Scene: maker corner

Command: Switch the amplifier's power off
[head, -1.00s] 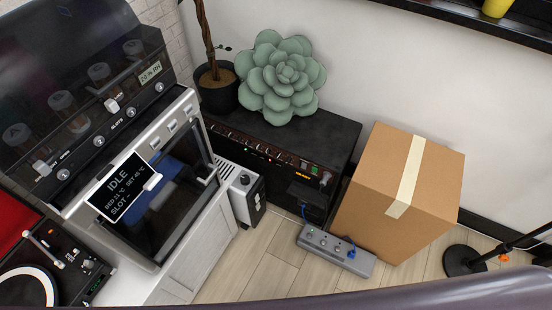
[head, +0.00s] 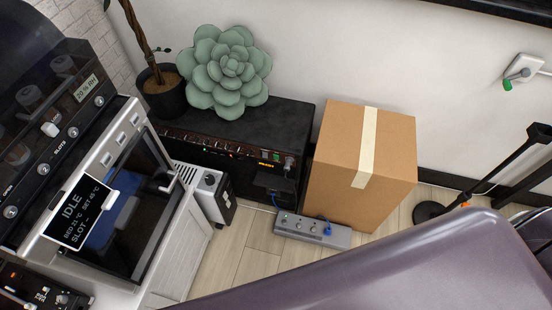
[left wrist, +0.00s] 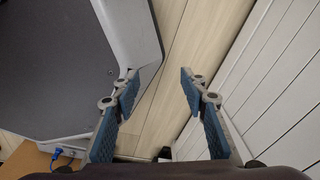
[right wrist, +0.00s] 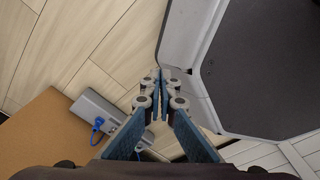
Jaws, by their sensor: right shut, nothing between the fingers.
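The amplifier (head: 290,116) is a low black box against the wall in the head view. Its front panel (head: 215,148) has a row of knobs, small lit lamps, an orange display and a green-lit control near the right end. A dark plug or block sits at its right front. Neither gripper shows in the head view, and the amplifier's panel is not visible in the wrist views. My left gripper (left wrist: 160,78) is open and empty above the wood floor. My right gripper (right wrist: 160,75) is shut and empty, with the floor below it.
A grey strip with a blue plug (head: 300,231) lies on the floor before the amplifier. A cardboard box (head: 335,150) stands right of it, a white unit (head: 212,195) left. A succulent (head: 228,72) and potted plant (head: 163,92) stand on top. Some floor is free.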

